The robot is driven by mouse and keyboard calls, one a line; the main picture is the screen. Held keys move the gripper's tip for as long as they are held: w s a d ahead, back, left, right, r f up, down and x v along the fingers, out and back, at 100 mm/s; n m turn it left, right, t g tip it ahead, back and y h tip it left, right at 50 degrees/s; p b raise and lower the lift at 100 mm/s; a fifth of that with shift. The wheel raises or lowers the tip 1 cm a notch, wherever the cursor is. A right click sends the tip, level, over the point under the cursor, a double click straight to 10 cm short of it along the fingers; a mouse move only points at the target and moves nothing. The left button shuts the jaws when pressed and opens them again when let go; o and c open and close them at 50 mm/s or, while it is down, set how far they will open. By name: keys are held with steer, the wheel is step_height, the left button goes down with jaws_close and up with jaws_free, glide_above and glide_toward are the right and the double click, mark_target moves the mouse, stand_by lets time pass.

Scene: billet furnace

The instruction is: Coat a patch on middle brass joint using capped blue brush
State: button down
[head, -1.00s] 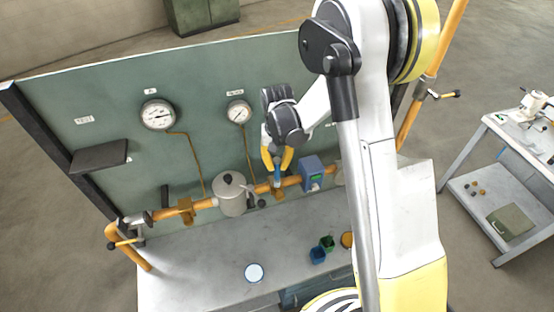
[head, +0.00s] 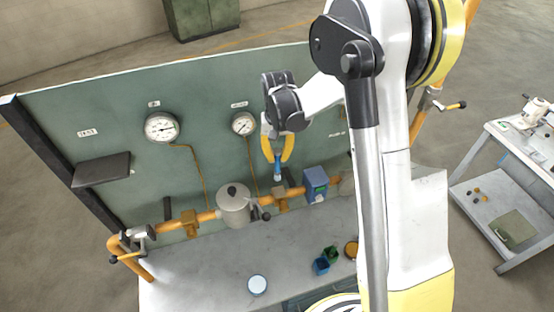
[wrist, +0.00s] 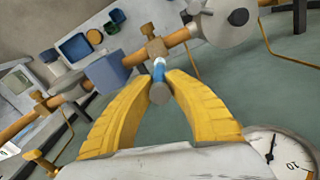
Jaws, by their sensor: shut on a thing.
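My gripper (head: 278,154) has its yellow fingers shut on the blue brush (head: 278,168), which points down toward the pipe. In the wrist view the brush (wrist: 158,74) sits between the fingertips, its pale end toward the joint. The middle brass joint (head: 281,199) is a block on the orange pipe, between the grey round vessel and the blue box. It also shows in the wrist view (wrist: 156,48), just beyond the brush end. In the head view the brush end appears slightly above the joint, apart from it. I cannot tell whether the joint bears a coated patch.
The grey vessel (head: 233,203) and blue box (head: 315,184) flank the joint closely. Another brass joint (head: 189,222) is further left. Blue (head: 320,266) and green (head: 330,254) cups and a pale disc (head: 257,285) stand on the bench. Gauges (head: 162,127) hang on the panel behind.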

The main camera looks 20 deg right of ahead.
steer(key=shift+r+p, duration=0.5)
steer(key=shift+r, duration=0.95)
